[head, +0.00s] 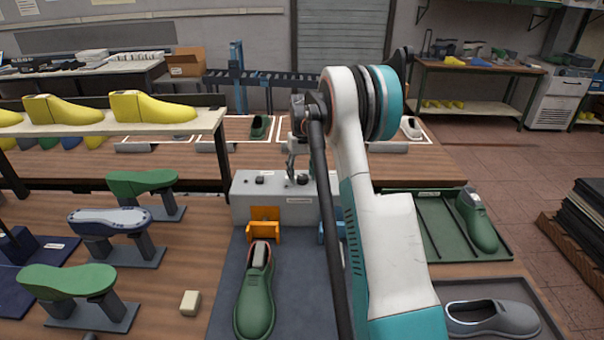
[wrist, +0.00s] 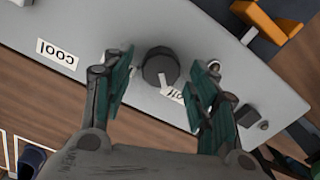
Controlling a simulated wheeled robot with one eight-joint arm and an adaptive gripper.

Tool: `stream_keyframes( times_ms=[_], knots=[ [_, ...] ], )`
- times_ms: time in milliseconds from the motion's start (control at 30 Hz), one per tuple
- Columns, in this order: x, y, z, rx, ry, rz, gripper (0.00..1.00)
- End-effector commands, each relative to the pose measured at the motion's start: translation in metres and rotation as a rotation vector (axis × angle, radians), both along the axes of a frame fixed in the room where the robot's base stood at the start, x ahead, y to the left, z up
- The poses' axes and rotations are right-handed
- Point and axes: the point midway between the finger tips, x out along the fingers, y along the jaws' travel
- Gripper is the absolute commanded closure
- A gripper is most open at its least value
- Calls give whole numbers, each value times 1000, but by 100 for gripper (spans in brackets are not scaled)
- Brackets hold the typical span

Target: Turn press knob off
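The press is a grey box (head: 262,207) on the bench in the head view, and its light top face (wrist: 95,30) fills much of the wrist view. A dark round knob (wrist: 157,66) with a pale pointer stands on it. The pointer aims at a small white label (wrist: 173,95), partly covered and hard to read. A second label (wrist: 57,55) reads "cool", upside down. My gripper (wrist: 160,82) is open, its green-padded fingers on either side of the knob with visible gaps. In the head view my gripper (head: 296,165) is small over the box top, partly hidden by my arm.
An orange bracket (head: 264,226) is at the box front, with a green shoe (head: 256,295) before it. Small dark controls (wrist: 247,115) are beside the knob. Green lasts on stands (head: 143,182) are left; a green tray (head: 430,240) is right.

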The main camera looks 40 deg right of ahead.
Motion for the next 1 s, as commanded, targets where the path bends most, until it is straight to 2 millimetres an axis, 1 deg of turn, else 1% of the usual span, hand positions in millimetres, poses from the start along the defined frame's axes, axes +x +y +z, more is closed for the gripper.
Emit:
stream_keyframes(
  times_ms=[200,333,467,600,800,900,1000],
  knots=[
    [0,0,1,0,1,0,47],
    [0,0,10,0,1,-1,47],
    [0,0,32,0,1,0,47],
    [0,0,61,0,1,0,47],
    [0,0,97,0,1,0,47],
    [0,0,109,0,1,0,47],
    [0,0,116,0,0,0,47]
  ],
)
